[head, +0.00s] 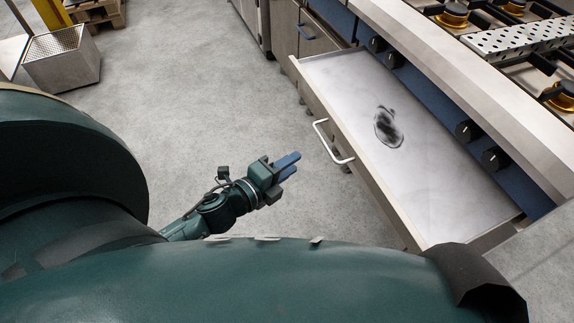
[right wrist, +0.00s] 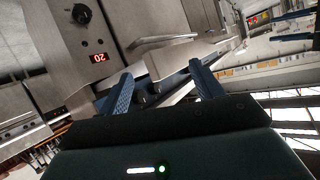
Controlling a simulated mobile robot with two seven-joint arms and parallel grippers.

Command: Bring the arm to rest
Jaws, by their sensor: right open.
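My left gripper (head: 298,161) is in the middle of the head view, over bare floor and left of an open drawer. Its two blue fingers lie close together in this view, so I cannot tell whether it is open or shut. I see nothing held in it. My right gripper (right wrist: 161,68) shows in the right wrist view with its two blue fingers well apart. It is open, with nothing between the fingers. The right gripper is not visible in the head view.
The open drawer (head: 455,160) sticks out from the cooking range (head: 440,50); a dark patch (head: 387,126) is on its bottom. Its handle (head: 333,142) faces my left gripper. A metal bin (head: 62,68) and wooden pallet (head: 100,14) stand far left. The floor (head: 220,90) between is clear.

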